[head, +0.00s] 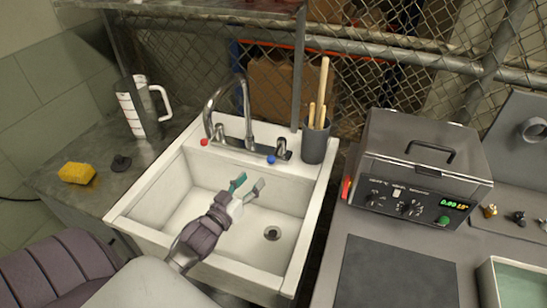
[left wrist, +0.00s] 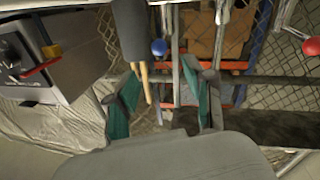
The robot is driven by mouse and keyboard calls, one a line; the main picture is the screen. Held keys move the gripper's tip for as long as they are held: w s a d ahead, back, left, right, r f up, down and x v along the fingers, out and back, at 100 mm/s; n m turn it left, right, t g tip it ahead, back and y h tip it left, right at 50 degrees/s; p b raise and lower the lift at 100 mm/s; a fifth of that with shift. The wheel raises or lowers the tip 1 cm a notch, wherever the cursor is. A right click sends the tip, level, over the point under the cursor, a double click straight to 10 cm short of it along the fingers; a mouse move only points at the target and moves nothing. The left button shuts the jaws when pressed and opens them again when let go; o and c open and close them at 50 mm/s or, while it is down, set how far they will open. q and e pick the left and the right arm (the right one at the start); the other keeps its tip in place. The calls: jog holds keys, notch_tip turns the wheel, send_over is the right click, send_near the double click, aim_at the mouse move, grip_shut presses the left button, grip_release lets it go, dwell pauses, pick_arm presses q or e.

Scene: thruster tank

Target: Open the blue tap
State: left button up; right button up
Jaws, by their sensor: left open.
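The blue tap (head: 271,159) is a small blue knob at the right end of the metal faucet base, on the back rim of the white sink (head: 150,207). It also shows in the left wrist view (left wrist: 158,47), between and beyond the fingertips. The curved metal faucet (head: 247,110) stands left of it, and the red tap (head: 204,142) is at the far left end. My left gripper (head: 248,184) is open and empty over the sink basin, in front of the blue tap and apart from it. My right gripper is not in view.
A dark cup (head: 314,146) with wooden sticks stands right beside the blue tap. A measuring jug (head: 138,108) and a yellow sponge (head: 77,173) are on the left counter. A grey machine (head: 420,165) stands at right. A wire fence is behind; the basin is empty.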

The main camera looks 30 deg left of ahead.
aim_at(268, 161)
pick_arm(q)
jog(key=w, duration=0.3)
jog(key=w+p, duration=0.1)
jog(key=w, duration=0.2)
jog(key=shift+a+r, duration=0.1)
jog(key=shift+r, duration=0.1)
jog(key=w, duration=0.4)
jog(key=shift+w+a+f, duration=0.1)
jog(key=shift+w+f, duration=0.05)
jog(key=shift+w, duration=0.5)
jog(key=shift+f, duration=0.1)
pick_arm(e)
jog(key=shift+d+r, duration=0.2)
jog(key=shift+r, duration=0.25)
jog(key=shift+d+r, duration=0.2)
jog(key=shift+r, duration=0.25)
pick_arm(q)
jog(key=shift+c, duration=1.7)
grip_shut()
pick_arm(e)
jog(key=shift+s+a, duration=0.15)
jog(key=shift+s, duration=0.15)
